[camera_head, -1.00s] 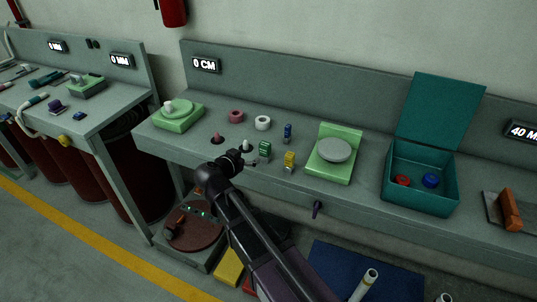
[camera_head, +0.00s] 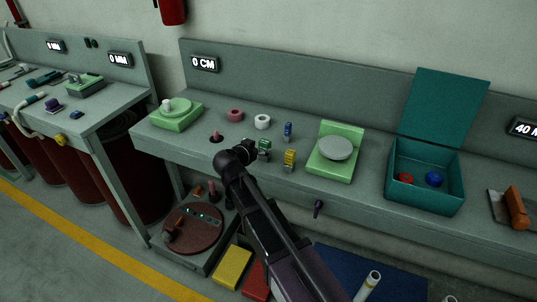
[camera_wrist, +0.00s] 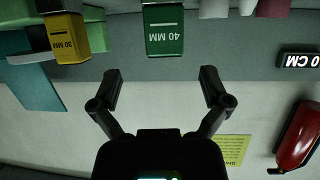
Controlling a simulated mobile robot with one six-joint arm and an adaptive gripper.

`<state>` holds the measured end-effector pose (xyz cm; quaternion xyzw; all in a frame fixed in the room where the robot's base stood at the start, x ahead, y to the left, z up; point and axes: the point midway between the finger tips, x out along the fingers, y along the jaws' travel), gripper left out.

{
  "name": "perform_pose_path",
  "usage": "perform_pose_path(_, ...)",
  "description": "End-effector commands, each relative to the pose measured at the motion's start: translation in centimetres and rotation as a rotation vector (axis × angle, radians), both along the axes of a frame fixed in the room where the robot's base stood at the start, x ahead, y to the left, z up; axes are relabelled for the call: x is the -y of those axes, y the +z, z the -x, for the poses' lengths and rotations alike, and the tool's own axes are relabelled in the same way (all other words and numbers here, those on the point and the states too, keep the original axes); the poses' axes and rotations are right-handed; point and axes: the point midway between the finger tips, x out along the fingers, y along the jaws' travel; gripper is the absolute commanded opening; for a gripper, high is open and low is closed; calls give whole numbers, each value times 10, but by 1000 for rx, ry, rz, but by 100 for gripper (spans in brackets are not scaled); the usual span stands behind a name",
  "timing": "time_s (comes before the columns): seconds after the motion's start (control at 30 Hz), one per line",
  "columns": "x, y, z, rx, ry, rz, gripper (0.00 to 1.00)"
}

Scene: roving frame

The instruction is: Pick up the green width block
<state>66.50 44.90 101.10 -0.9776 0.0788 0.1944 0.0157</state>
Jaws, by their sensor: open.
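The green width block (camera_wrist: 163,30) is labelled 40 MM and stands at the top middle of the wrist view. In the head view the green block (camera_head: 265,144) stands on the bench, partly hidden behind my gripper (camera_head: 256,152). In the wrist view my gripper (camera_wrist: 161,88) is open and empty. Its two fingers are spread to either side below the green block in the picture, with the block apart from them and roughly centred between them.
A yellow block (camera_wrist: 66,36) labelled 30 MM stands beside the green one; it also shows in the head view (camera_head: 290,157). A blue block (camera_head: 287,130) stands behind. A green scale (camera_head: 335,150) is to the right.

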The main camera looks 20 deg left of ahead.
Motion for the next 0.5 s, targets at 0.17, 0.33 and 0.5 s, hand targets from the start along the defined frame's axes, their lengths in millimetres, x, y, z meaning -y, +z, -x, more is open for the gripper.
perform_pose_path(0.17,0,0,-1,0,0,0,97)
perform_pose_path(0.33,0,0,-1,0,0,0,97)
perform_pose_path(0.5,0,-2,-8,0,-1,0,97)
